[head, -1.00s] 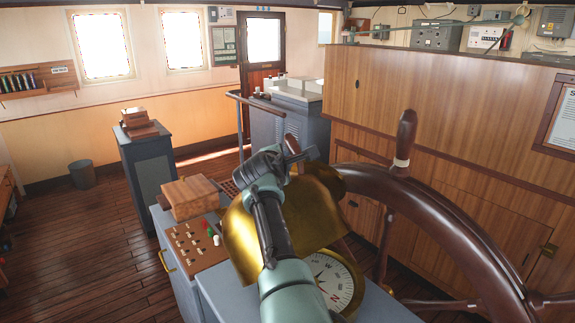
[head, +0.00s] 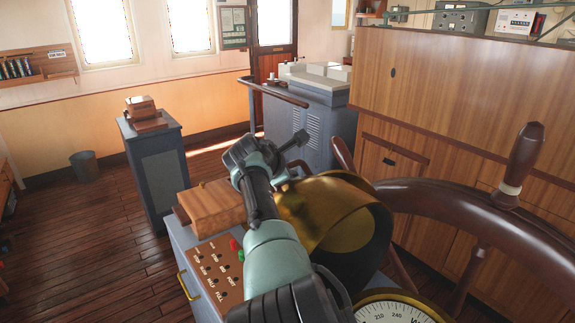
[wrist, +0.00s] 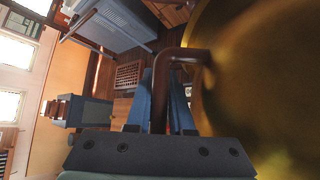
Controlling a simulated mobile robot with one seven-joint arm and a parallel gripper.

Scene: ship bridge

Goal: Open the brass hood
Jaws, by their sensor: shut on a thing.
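The brass hood (head: 345,205) is tipped up off the compass in the head view, and its dark hollow side faces right. The compass dial (head: 392,312) shows at the bottom edge, partly cut off. My gripper (wrist: 172,85) is shut on the hood's bent brown handle (wrist: 158,95), which passes between the blue fingers in the wrist view. The hood's curved brass wall (wrist: 250,90) fills the right of that view.
The wooden ship's wheel (head: 430,200) stands close at the right. A wooden box (head: 212,205) and a switch panel (head: 215,270) lie on the console left of my arm. A grey cabinet (head: 318,115) stands behind.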

